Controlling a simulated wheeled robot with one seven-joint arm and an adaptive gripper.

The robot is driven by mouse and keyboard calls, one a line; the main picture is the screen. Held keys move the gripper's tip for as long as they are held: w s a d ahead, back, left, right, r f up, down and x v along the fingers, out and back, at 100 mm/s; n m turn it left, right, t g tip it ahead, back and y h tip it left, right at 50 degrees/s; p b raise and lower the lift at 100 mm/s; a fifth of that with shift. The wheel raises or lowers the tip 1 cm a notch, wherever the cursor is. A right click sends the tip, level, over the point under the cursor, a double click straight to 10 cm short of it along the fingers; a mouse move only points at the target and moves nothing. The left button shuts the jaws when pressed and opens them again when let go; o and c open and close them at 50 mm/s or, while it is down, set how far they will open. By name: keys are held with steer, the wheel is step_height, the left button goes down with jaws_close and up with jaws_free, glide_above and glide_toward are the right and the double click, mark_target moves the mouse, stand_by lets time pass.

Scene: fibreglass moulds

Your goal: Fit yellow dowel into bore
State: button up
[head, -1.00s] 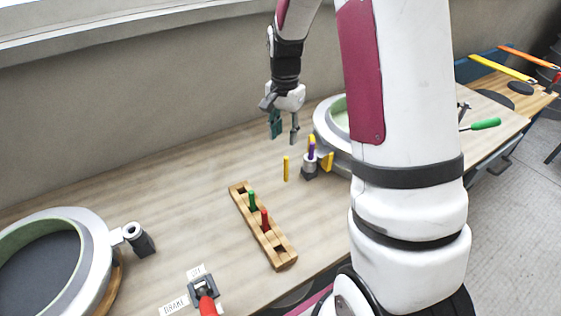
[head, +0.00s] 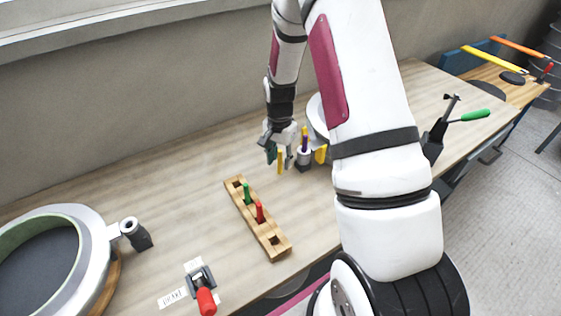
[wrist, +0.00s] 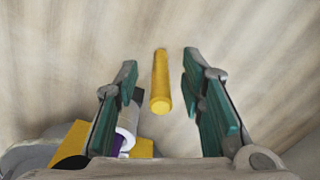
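The yellow dowel (head: 281,164) stands upright on the table, and in the wrist view the dowel (wrist: 161,82) lies between my fingers with a gap on both sides. My gripper (head: 279,156) is open around it; its green-padded fingers also show in the wrist view (wrist: 160,95). At the left, a grey ring mould (head: 92,232) has a side fitting with a dark round bore (head: 128,226). At the right, a white-and-dark fitting (head: 304,157) has a purple and yellow piece standing in it; its bore is not visible.
A wooden rack (head: 268,238) in mid-table holds a green dowel (head: 246,192) and a red dowel (head: 260,212). A red-handled clamp (head: 203,288) sits at the front edge. A yellow piece (head: 320,154) is close right of my gripper. My arm hides much of the right mould.

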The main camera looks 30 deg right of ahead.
steer(key=shift+f, duration=0.9)
jaws_close()
steer(key=shift+r, duration=0.1)
